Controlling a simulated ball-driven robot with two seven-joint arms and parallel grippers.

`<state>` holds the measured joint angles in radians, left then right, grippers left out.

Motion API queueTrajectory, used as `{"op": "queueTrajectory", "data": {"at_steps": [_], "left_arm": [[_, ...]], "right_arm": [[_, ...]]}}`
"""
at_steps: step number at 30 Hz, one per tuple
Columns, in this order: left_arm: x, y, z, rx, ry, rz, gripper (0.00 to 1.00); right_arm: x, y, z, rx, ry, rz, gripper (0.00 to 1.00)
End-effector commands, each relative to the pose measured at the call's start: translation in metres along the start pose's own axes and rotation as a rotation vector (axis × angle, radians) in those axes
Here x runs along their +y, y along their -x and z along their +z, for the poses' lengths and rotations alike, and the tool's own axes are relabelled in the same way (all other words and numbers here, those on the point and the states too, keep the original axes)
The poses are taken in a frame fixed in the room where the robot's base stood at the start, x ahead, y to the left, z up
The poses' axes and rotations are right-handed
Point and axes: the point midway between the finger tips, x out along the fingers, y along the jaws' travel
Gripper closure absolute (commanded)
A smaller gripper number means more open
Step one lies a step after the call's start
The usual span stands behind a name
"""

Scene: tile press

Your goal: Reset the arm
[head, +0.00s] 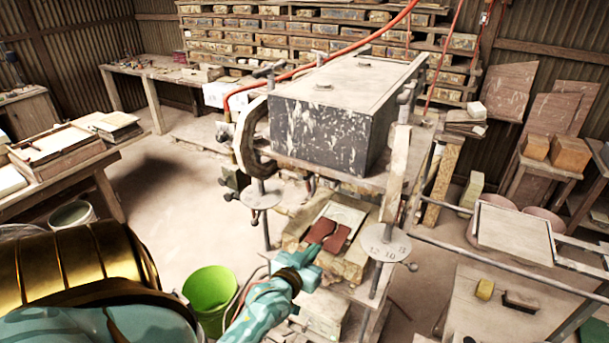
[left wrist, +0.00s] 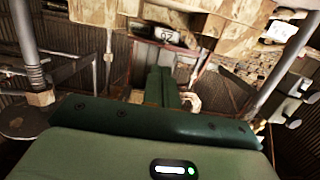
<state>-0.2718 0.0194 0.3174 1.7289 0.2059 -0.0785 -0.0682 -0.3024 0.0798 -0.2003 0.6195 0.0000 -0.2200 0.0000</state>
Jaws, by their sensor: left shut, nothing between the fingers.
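The tile press stands in the middle of the head view, with a large dark, paint-splashed block (head: 325,128) on top. Below it, a reddish-brown tile or clay piece (head: 338,238) lies on a pale plate (head: 346,215) on the press bed. My left gripper (head: 318,240) reaches in from the lower left and overlaps the red piece in the picture. Whether it touches the piece cannot be told. In the left wrist view its green fingers (left wrist: 162,85) are together and hold nothing. A small numbered counter (left wrist: 165,36) shows beyond them. My right gripper is not in view.
Round metal discs (head: 386,247) and posts flank the press bed close to my left gripper. A green bucket (head: 209,288) stands on the floor below. A side bench with a framed board (head: 515,235) is at right. Open floor lies at left, beside a table with wooden frames (head: 58,148).

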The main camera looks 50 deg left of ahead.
Motion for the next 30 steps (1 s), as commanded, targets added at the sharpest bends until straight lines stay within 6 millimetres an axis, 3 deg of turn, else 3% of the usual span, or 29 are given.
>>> {"op": "queueTrajectory", "data": {"at_steps": [3,9,17,20,23,26,30], "left_arm": [[0.0,0.025,0.005,-0.001,0.0,0.0,1.0],[0.0,0.048,0.008,0.001,0.0,0.0,1.0],[0.0,0.051,0.007,0.003,0.002,0.0,1.0],[-0.001,0.052,0.021,-0.036,-0.007,-0.001,1.0],[0.005,0.057,0.066,-0.139,-0.022,0.011,1.0],[0.02,0.069,0.146,-0.295,-0.049,0.047,1.0],[0.043,0.101,0.275,-0.528,-0.106,0.12,1.0]], "right_arm": [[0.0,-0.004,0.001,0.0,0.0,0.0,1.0],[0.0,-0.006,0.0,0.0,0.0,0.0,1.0],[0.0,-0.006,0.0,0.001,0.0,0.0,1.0],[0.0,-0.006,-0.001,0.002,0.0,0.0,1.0],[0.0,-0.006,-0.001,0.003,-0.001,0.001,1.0],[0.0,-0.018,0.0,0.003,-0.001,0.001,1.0],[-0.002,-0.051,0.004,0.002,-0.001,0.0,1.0]]}}
